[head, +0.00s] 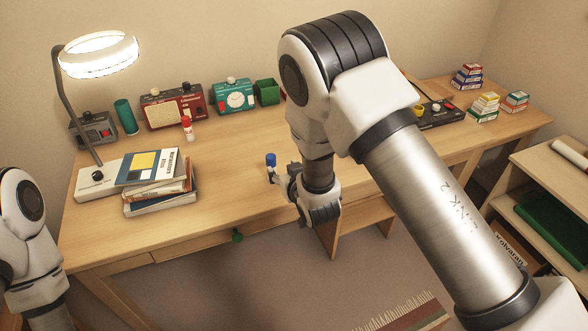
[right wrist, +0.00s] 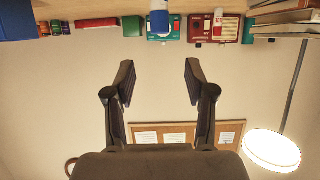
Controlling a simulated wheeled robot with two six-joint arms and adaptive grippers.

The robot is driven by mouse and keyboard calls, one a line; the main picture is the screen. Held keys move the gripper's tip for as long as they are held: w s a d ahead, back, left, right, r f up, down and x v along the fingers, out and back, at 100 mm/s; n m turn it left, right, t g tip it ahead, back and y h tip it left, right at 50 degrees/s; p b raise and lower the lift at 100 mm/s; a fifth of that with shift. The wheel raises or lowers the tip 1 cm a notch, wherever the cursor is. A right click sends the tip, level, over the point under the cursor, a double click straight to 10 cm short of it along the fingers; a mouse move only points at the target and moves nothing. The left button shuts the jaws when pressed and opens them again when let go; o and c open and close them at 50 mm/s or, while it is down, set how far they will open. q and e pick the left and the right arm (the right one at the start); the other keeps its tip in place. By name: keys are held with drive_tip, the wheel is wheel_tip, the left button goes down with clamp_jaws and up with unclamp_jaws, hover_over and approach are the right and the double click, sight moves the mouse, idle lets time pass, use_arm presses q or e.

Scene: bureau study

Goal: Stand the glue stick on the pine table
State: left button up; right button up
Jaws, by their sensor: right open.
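A small white stick with a blue cap (head: 271,160) stands upright near the front edge of the wooden desk (head: 235,150). It also shows in the right wrist view (right wrist: 159,20), which is upside down. A similar white stick with a red cap (head: 187,129) stands farther back; I cannot tell which is the glue stick. My right gripper (head: 282,178) is open and empty, close beside the blue-capped stick. In the right wrist view the fingers (right wrist: 159,75) are apart, with that stick beyond their tips. My left arm shows at the left edge; its gripper is out of view.
A stack of books (head: 160,182) and a lit lamp (head: 98,55) stand at the desk's left. Several devices and a green pot (head: 267,92) line the back. Small boxes (head: 485,106) stand at the far right. A wooden stool (head: 350,222) is in front.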

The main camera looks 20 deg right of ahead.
drive_tip(key=s+d+f+g, duration=0.3)
drive_tip(key=s+f, duration=0.5)
drive_tip(key=s+d+f+g, duration=0.2)
drive_tip(key=s+f+g, duration=0.2)
drive_tip(key=s+f, duration=0.3)
drive_tip(key=s+d+f+g, duration=0.1)
drive_tip(key=s+f+g, duration=0.2)
drive_tip(key=s, duration=0.8)
drive_tip(key=s+d+f+m+g, duration=0.1)
drive_tip(key=s+f+g, duration=0.2)
drive_tip(key=s, duration=0.8)
drive_tip(key=shift+f+g, duration=0.2)
drive_tip(key=shift+g, duration=0.1)
